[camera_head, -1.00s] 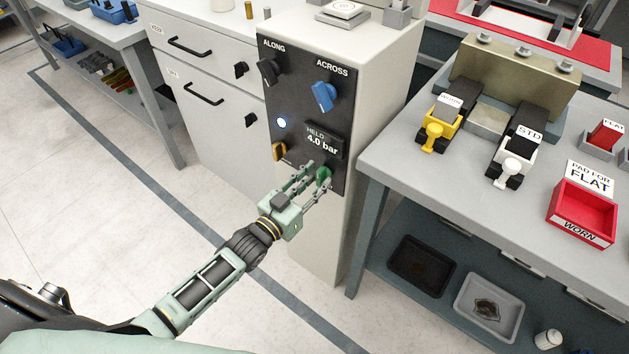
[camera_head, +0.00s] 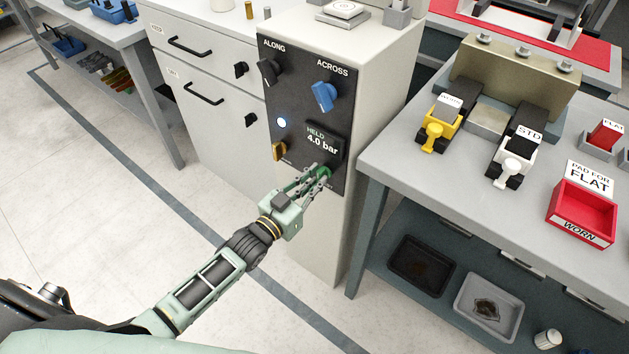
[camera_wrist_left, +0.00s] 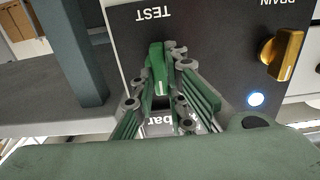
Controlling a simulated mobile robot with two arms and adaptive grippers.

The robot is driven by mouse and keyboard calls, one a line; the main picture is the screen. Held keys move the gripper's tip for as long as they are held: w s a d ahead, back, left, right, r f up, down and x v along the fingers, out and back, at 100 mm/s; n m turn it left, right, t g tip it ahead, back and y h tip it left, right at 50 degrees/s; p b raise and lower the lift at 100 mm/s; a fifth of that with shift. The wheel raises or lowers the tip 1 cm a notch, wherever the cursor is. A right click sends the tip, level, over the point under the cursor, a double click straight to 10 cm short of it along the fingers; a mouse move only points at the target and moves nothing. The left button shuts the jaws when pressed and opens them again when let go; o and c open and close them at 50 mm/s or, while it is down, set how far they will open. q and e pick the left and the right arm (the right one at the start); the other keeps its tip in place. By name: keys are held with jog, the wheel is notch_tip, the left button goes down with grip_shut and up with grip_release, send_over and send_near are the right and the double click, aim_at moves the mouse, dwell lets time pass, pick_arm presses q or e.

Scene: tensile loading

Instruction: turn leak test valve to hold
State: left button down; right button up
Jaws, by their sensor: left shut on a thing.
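The leak test valve is a green knob (camera_head: 323,173) low on the right of the black panel (camera_head: 300,100). It also shows in the left wrist view (camera_wrist_left: 158,68), under the word TEST. My left gripper (camera_head: 321,172) has its fingers around the knob and is shut on it. In the left wrist view its fingers (camera_wrist_left: 160,75) lie on both sides of the knob. The panel's display (camera_head: 322,142) reads HELD 4.0 bar. My right gripper is not in view.
A yellow drain knob (camera_head: 279,151) and a lit white lamp (camera_head: 282,122) sit left of the green knob. A black knob (camera_head: 267,72) and a blue knob (camera_head: 323,97) are above. A grey table (camera_head: 400,170) stands close on the right.

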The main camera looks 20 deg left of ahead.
pick_arm(q)
jog(key=shift+s+d+f+m+b, duration=0.15)
jog(key=shift+m+b, duration=0.25)
jog(key=shift+m, duration=2.55)
jog(key=shift+w+d+f+m+b, duration=0.15)
jog(key=shift+m+b, duration=0.2)
jog(key=shift+m, duration=2.55)
jog(key=shift+s+f+m+b, duration=0.15)
jog(key=shift+m+b, duration=0.25)
jog(key=shift+m, duration=2.55)
jog(key=c, duration=1.8)
grip_release()
jog(key=shift+r, duration=0.1)
jog(key=shift+o, duration=0.2)
jog(key=v, duration=1.2)
